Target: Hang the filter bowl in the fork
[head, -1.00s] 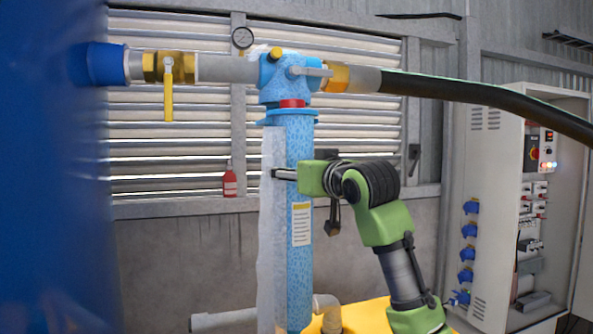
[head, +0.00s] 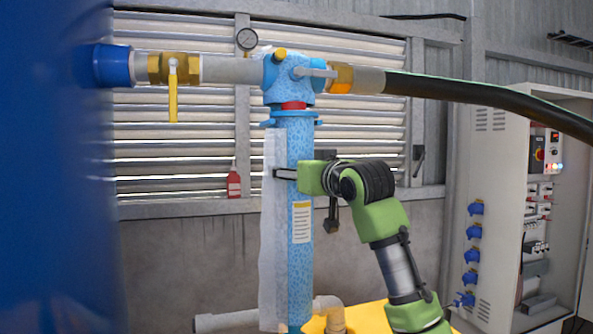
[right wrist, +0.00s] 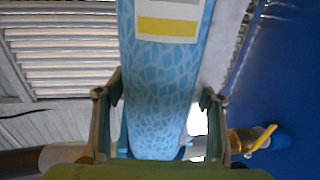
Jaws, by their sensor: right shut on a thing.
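The filter bowl (head: 300,267), a long blue mottled cylinder with a yellow-and-white label, stands upright under the blue filter head (head: 292,74). Its flanged top is close below the red ring (head: 293,105); I cannot tell whether they touch. My right gripper (head: 285,174) is shut around the bowl's upper half, coming from the right. In the right wrist view the bowl (right wrist: 160,85) runs between the two fingers of my right gripper (right wrist: 160,108). I cannot make out the fork. My left gripper is not in view.
A pale grey upright strip (head: 271,230) stands along the bowl's left side. A brass valve with a yellow handle (head: 173,95) sits on the pipe at left. A black hose (head: 480,95) leaves to the right. A blue tank (head: 55,200) fills the left side. An electrical cabinet (head: 500,200) stands right.

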